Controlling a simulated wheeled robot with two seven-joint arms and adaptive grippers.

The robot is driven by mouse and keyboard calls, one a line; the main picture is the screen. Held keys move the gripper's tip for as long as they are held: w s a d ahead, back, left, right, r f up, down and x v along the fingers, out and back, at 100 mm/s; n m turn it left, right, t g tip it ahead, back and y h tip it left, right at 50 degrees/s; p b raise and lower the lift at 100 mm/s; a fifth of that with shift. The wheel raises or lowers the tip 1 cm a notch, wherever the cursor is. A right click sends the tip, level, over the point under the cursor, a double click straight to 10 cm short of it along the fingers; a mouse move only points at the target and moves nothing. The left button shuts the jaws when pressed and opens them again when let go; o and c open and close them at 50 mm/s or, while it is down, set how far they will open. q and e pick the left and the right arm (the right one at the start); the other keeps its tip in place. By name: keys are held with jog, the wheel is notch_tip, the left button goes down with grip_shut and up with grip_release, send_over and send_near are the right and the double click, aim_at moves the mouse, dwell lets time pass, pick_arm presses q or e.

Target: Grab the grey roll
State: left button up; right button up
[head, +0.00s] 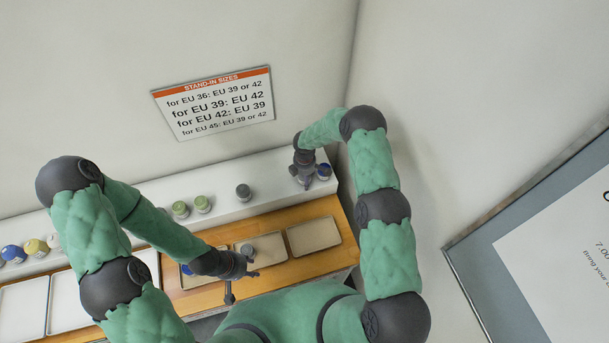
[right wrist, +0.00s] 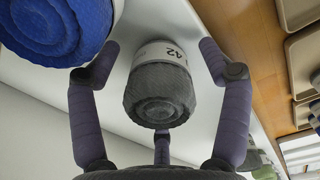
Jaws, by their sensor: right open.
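A grey roll (right wrist: 160,88) with a white band marked 42 is in the right wrist view, between the spread fingers of my right gripper (right wrist: 160,60). The gripper is open around it; whether any finger touches the roll I cannot tell. Another grey roll (head: 243,192) stands further left on the shelf. My left gripper (head: 243,285) has its fingers spread, over the wooden counter by the trays.
Green rolls (head: 180,209) and further rolls stand left along the white shelf (head: 270,180). Trays (head: 314,236) lie on the counter below. A size sign (head: 215,103) hangs on the wall.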

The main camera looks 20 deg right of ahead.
jog(key=c, duration=1.3)
